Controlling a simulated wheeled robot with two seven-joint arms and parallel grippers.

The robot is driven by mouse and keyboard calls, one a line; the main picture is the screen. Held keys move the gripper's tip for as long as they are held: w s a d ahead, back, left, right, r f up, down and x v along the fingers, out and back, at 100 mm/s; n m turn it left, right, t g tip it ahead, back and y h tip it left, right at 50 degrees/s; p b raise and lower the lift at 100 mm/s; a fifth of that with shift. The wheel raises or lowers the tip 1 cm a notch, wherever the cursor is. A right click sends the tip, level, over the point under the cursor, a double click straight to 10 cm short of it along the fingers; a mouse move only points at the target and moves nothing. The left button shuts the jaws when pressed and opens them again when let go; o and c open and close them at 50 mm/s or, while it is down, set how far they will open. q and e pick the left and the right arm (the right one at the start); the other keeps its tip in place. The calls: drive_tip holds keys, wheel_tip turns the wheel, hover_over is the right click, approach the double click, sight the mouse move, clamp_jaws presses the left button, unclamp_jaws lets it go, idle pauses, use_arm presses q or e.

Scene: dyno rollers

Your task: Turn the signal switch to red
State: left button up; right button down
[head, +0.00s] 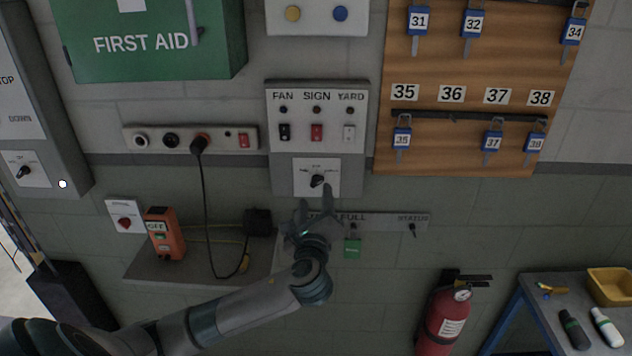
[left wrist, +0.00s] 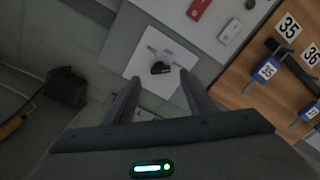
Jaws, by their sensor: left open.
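A black rotary knob (head: 317,180) sits on a white plate under the FAN, SIGN and YARD switches on the grey wall panel. The small lettering around it is too small to read, so I cannot confirm its name. My left gripper (head: 314,203) is open just below and in front of it. In the left wrist view the knob (left wrist: 160,68) lies beyond the two spread fingertips (left wrist: 160,80), roughly midway between them. No contact with the knob shows, and nothing is between the fingers. My right gripper is out of view.
A key board (head: 480,100) with blue tags is to the right. Below the panel is a hook rail (head: 380,220) with a green tag. A shelf (head: 150,268) carries an orange box (head: 164,235). Another dark knob (head: 22,172) is at far left. A fire extinguisher (head: 443,315) stands lower right.

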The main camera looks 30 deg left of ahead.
sight(316, 183)
use_arm(q)
drive_tip(key=shift+p+x, duration=0.9)
drive_tip(key=shift+x, duration=2.1)
drive_tip(key=shift+c, duration=0.3)
drive_tip(key=c, duration=1)
